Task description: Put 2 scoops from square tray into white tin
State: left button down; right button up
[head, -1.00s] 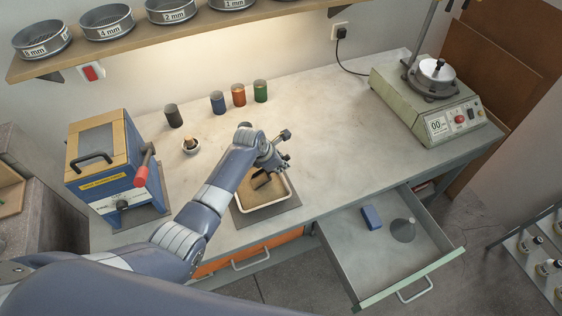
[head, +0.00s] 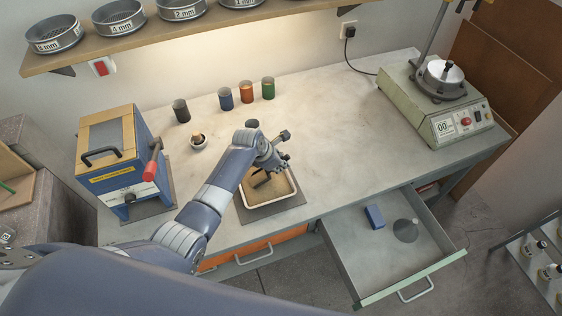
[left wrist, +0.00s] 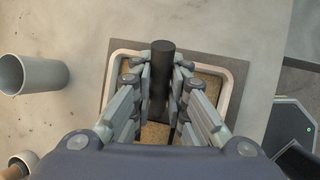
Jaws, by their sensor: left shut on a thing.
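The square tray (head: 292,190) has a pale rim, holds brown granular material and stands on a dark mat near the bench's front edge. My left gripper (head: 270,168) is over the tray, shut on a dark scoop (head: 260,178). In the left wrist view the scoop's black handle (left wrist: 162,75) shows between the fingers; its bowl is not clear. A pale, open, empty-looking tin (left wrist: 32,75), which looks like the white tin, stands left of the tray in that view. My right gripper is not in view.
Black, blue, orange (head: 246,92) and green tins stand at the back. A blue box machine (head: 122,165) stands left, a green scale-like machine (head: 440,105) right. An open drawer (head: 345,250) juts out in front.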

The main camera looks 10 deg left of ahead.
aim_at(286, 158)
pick_arm(q)
jog(key=shift+w+d, duration=0.45)
jog(key=shift+d, duration=0.2)
jog(key=shift+w+d, duration=0.4)
jog(key=shift+d, duration=0.2)
dwell(0.7)
jog(key=shift+s+a, duration=0.45)
jog(key=shift+a, duration=0.2)
jog(key=shift+s+a, duration=0.45)
jog(key=shift+a, duration=0.2)
dwell(0.5)
jog(key=shift+r, duration=0.15)
jog(key=shift+w+r, duration=0.1)
jog(key=shift+r, duration=0.05)
jog(key=shift+r+g+y, duration=0.9)
jog(key=shift+r+y, duration=0.35)
jog(key=shift+y, duration=0.05)
jog(key=shift+r, duration=0.1)
jog(key=shift+r, duration=2.7)
